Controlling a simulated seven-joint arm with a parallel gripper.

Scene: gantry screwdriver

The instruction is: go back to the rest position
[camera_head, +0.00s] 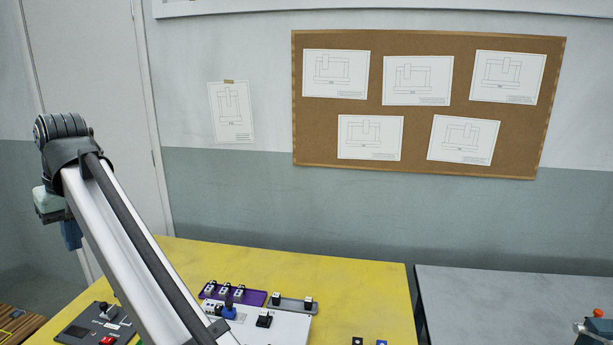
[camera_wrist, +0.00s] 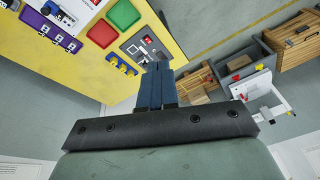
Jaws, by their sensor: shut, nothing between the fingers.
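My gripper (camera_head: 71,236) hangs at the left of the head view, high and to the left of the yellow table (camera_head: 340,265). Its blue fingers are together with nothing between them. In the wrist view the closed fingers (camera_wrist: 155,84) point towards the floor beyond the table's edge, near a grey control panel (camera_wrist: 140,42). The gripper appears apart from everything around it.
A purple tray (camera_head: 256,298), a grey tray (camera_head: 290,302) and a white plate (camera_head: 285,328) with small parts sit on the table. The wrist view shows green (camera_wrist: 124,14) and red (camera_wrist: 102,33) trays and wooden crates (camera_wrist: 298,40). A grey table (camera_head: 500,300) stands right.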

